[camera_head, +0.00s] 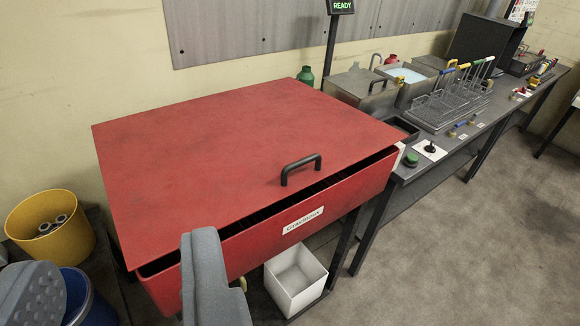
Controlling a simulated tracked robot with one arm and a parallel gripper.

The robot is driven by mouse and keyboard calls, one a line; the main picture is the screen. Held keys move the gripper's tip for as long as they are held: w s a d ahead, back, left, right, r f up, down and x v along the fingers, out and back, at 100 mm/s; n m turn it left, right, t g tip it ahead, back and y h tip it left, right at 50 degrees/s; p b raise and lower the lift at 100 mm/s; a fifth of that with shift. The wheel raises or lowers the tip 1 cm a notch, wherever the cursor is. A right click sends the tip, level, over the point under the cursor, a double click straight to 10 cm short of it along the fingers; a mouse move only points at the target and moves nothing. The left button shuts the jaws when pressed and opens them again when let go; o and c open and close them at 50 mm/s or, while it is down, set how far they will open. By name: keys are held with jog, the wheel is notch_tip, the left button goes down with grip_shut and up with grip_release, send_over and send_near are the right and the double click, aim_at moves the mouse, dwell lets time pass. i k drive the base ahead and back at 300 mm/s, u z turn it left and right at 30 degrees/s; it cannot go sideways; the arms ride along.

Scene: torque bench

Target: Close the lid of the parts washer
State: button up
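The red box on dark legs appears to be the parts washer (340,200); a white label on its front is too small to read surely. Its flat red lid (220,150) lies almost level over the top. A dark gap shows between the lid's front edge and the box's front wall, so the lid is slightly raised there. A black bar handle (301,168) stands on the lid near the front edge, right of centre. My gripper (115,255) is open and empty, its two grey fingers wide apart at the lower left. The right finger overlaps the washer's front left in the picture, apart from the handle.
A yellow bin (50,228) holding round parts and a blue bin (92,302) stand at the left. A white open bin (294,280) sits below the washer. A bench (430,170) with racks and tools runs to the right. The floor at front right is clear.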

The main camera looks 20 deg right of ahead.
aim_at(169, 172)
jog(key=z, duration=0.2)
jog(key=i, duration=0.85)
jog(key=u, duration=0.1)
